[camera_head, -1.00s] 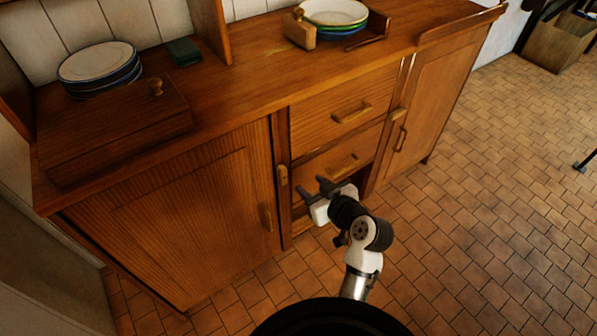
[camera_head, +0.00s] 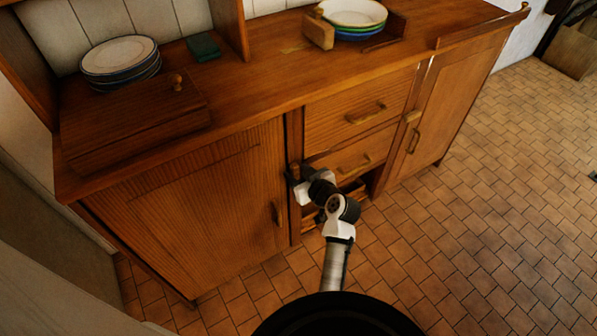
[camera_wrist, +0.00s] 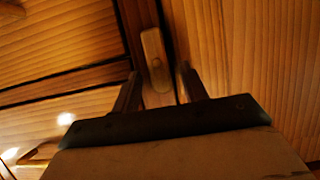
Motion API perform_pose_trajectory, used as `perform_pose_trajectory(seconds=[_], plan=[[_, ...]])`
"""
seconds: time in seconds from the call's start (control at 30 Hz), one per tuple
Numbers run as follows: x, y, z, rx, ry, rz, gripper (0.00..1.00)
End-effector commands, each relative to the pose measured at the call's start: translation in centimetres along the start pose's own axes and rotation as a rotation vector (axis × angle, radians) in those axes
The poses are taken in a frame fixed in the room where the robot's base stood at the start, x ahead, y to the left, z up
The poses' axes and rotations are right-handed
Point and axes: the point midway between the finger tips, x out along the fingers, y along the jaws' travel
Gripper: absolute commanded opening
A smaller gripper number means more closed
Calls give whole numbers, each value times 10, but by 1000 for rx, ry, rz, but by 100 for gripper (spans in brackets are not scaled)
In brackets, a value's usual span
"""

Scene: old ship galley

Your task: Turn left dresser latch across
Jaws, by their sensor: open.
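The left dresser latch (camera_wrist: 154,48) is a small wooden turn-piece on the post between the left door and the drawers. In the wrist view it lies lengthwise along the post, with a round pivot near its middle. My gripper (camera_wrist: 159,74) is open, with one finger on each side of the latch's near end. I cannot tell whether either finger touches it. In the head view my gripper (camera_head: 294,175) is at the post and hides most of the latch. The left door (camera_head: 190,215) looks closed, its handle (camera_head: 277,214) below the gripper.
Two drawers (camera_head: 350,108) are right of the post, with an open space under the lower one. A right door (camera_head: 445,110) has its own latch (camera_head: 412,116). Plates (camera_head: 121,60) and a plate rack (camera_head: 320,32) stand on top. The tiled floor (camera_head: 470,210) is clear.

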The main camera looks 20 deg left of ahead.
Motion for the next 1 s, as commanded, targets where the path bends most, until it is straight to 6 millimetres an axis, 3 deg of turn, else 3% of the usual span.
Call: perform_pose_trajectory(seconds=[0.33,0.67,1.0], plan=[[4,0,0,-1,0,1,42],[3,0,0,0,0,1,0],[3,2,0,46,0,-17,0]])
